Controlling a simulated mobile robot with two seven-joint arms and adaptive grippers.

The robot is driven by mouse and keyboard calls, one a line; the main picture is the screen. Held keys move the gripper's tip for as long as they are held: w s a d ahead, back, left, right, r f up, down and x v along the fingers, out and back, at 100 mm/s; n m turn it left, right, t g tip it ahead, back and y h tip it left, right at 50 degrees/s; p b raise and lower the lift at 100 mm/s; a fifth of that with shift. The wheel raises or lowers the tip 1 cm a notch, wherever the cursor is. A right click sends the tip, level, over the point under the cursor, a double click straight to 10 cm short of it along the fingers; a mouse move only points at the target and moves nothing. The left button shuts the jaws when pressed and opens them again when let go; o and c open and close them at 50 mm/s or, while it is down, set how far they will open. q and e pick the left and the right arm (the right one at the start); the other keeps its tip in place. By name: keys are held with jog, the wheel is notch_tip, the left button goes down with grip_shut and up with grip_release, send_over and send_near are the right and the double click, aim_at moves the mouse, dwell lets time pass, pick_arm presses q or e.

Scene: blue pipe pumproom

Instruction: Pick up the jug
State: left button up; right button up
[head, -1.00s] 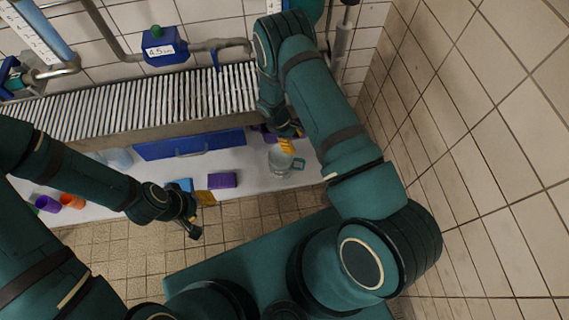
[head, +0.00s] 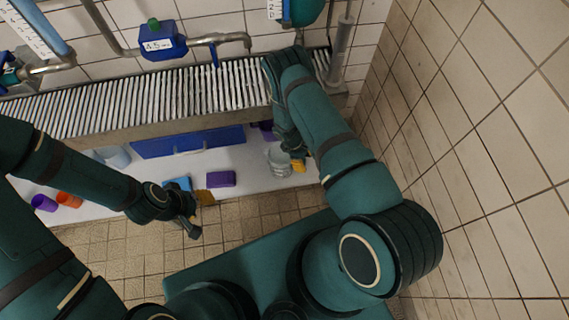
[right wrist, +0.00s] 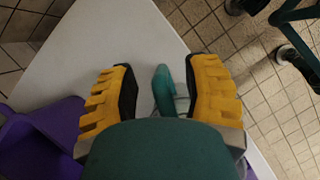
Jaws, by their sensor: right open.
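The clear, greyish jug (head: 278,161) stands on the white surface, partly hidden by my right arm and gripper. My right gripper (head: 298,165), with yellow-padded fingers, is at the jug's right side, where its handle is. In the right wrist view the teal handle (right wrist: 163,90) shows between the two spread fingers of my right gripper (right wrist: 163,70), with a gap on each side. Most of the jug's body is hidden there behind my gripper's teal housing. My left gripper (head: 192,229) hangs in front of the surface, away from the jug; its jaws are too small to read.
A purple block (head: 221,179), a blue block (head: 178,184) and a brown-yellow block (head: 203,197) lie left of the jug. A blue panel (head: 188,143) stands behind them, below a slatted metal rack (head: 150,100). Purple (head: 44,203) and orange (head: 70,200) cups are far left. A tiled wall (head: 470,150) is right.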

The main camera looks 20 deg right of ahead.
jog(key=shift+f, duration=0.25)
grip_shut()
jog(key=shift+s, duration=0.1)
jog(key=shift+r, duration=0.1)
